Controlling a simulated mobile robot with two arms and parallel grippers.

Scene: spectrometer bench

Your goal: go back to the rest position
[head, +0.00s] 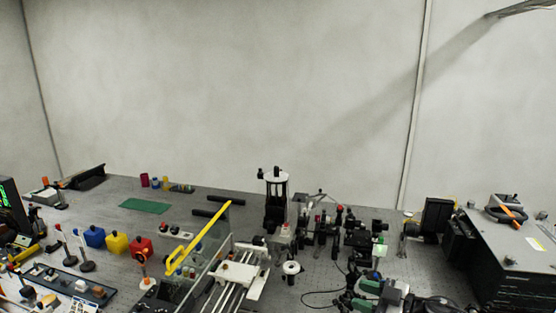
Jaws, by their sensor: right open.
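My left gripper is not in view.
A yellow-handled frame (198,238), a white-railed unit (240,275) and a dark column (276,198) stand mid-bench. Blue (95,237), yellow (117,244) and red (140,247) blocks are at left. A large black box (512,255) stands at right. The green mat (145,206) is clear.

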